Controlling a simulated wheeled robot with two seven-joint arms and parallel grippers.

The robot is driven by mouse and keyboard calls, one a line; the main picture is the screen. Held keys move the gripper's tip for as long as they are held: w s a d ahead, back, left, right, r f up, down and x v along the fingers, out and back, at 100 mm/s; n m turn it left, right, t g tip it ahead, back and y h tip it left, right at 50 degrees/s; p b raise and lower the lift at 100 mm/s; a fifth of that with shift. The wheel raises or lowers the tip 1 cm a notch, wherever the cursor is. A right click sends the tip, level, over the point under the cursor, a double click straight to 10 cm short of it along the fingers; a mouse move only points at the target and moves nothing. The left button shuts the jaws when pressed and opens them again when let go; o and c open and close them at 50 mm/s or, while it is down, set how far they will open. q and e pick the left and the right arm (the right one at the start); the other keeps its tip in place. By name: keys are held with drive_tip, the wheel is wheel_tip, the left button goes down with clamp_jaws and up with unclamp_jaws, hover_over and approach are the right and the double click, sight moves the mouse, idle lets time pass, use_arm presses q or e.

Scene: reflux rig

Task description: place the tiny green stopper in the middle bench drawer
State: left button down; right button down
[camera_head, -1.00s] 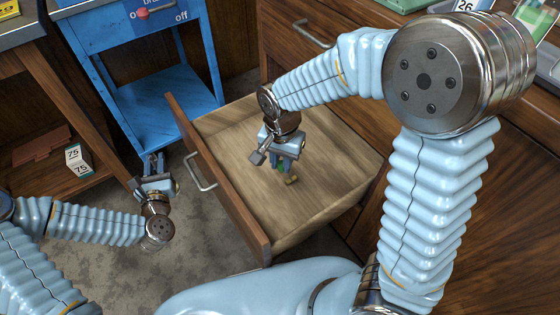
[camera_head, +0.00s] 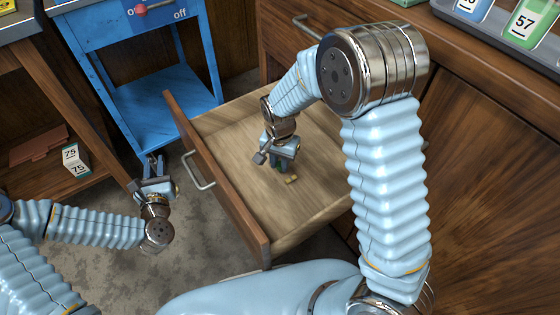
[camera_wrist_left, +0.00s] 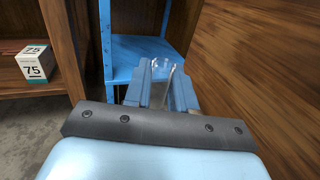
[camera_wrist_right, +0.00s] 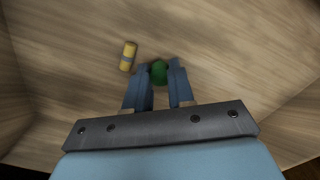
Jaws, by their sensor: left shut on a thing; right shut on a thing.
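The tiny green stopper (camera_wrist_right: 159,72) is between the fingertips of my right gripper (camera_wrist_right: 160,80), which is shut on it. In the head view my right gripper (camera_head: 283,158) is inside the open wooden drawer (camera_head: 325,165), low over its floor; I cannot tell whether the stopper touches the floor. My left gripper (camera_head: 152,168) is outside the drawer, to the left of its front. In the left wrist view it (camera_wrist_left: 163,85) is shut on a clear glass piece (camera_wrist_left: 162,72), whose shape is hard to make out.
A small yellow piece (camera_head: 292,179) lies on the drawer floor beside the right gripper. A blue stand (camera_head: 165,105) is behind the left gripper. A white box marked 75 (camera_head: 75,160) is on a shelf at left. Trays (camera_head: 525,25) sit on the bench at upper right.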

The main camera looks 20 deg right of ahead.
sight(280, 165)
use_arm(q)
drive_tip(key=shift+f, duration=0.1)
use_arm(e)
drive_tip(key=shift+f, duration=0.1)
drive_tip(key=c, duration=1.4)
unclamp_jaws()
drive_tip(key=shift+f, duration=0.1)
drive_tip(key=o, duration=0.4)
drive_tip(key=shift+o, duration=0.2)
use_arm(q)
drive_tip(key=shift+r, duration=0.2)
use_arm(e)
drive_tip(key=shift+r, duration=0.35)
use_arm(q)
drive_tip(key=shift+r+p, duration=0.85)
drive_tip(key=shift+p, duration=0.1)
use_arm(e)
wheel_tip(280, 165, up, 12)
drive_tip(key=shift+f, duration=0.15)
